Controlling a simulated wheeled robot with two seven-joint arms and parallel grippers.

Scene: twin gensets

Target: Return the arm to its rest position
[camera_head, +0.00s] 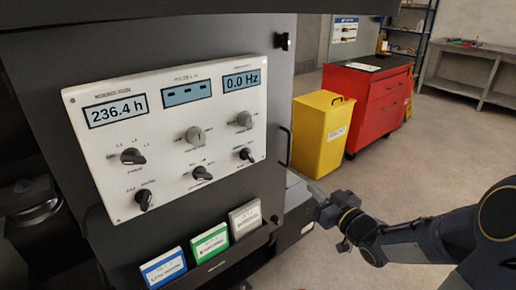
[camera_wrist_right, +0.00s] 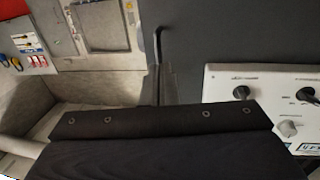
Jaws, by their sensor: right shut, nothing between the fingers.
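My right arm (camera_head: 420,240) comes in from the right in the head view. My right gripper (camera_head: 316,194) is shut and empty, pointing left beside the right edge of the dark genset cabinet (camera_head: 285,75). I cannot tell whether it touches the cabinet. In the right wrist view a dark part of my own arm or gripper fills the lower middle, and the fingertips cannot be made out. My left gripper is not in view.
A white control panel (camera_head: 165,150) with displays and knobs is on the cabinet; part also shows in the wrist view (camera_wrist_right: 265,100). Labelled folders (camera_head: 210,243) sit below. A yellow bin (camera_head: 320,133) and red cabinet (camera_head: 368,105) stand behind. Open floor (camera_head: 450,160) lies right.

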